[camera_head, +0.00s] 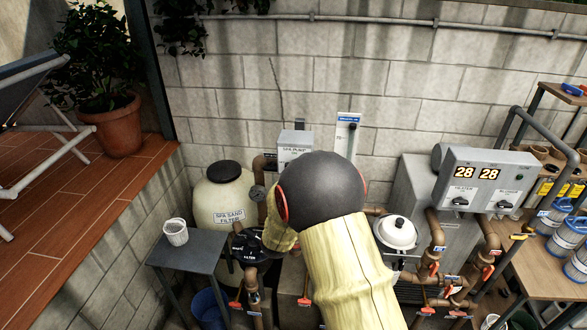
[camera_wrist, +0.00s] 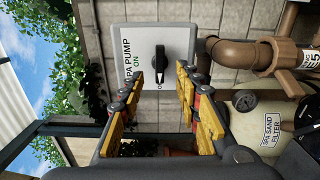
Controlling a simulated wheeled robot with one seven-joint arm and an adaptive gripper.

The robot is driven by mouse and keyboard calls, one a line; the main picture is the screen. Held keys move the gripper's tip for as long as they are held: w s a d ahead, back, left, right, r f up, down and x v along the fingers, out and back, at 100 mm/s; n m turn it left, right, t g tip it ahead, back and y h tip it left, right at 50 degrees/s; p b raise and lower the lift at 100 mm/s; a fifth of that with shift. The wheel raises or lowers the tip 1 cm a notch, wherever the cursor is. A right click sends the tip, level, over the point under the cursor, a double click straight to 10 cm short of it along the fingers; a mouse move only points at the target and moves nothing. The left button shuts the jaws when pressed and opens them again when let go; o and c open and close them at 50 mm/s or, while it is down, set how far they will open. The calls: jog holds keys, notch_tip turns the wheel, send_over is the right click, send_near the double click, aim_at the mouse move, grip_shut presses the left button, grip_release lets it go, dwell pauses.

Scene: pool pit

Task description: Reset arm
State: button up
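My gripper (camera_wrist: 161,76) shows in the wrist view. Its two yellow-padded fingers are apart, with nothing held between them. Ahead of the fingertips is the grey SPA PUMP switch box (camera_wrist: 177,35) with a black knob (camera_wrist: 162,67). The knob appears in the gap between the fingers; I cannot tell how far the fingertips are from it. An ON label is beside the knob. In the head view my yellow-sleeved arm (camera_head: 350,265) with its dark joint reaches up toward the wall. It hides my gripper and the lower part of the switch box (camera_head: 293,141).
A sand filter tank (camera_head: 224,203) is left of my arm, and a small table (camera_head: 190,254) with a white cup (camera_head: 175,232) stands nearer. A control box (camera_head: 486,180) reading 28 28, pipes and a white-lidded vessel (camera_head: 397,232) crowd the right. A wooden shelf holds tubs farther right.

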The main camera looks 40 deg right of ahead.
jog(key=shift+s+a, duration=0.5)
jog(key=shift+a, duration=0.05)
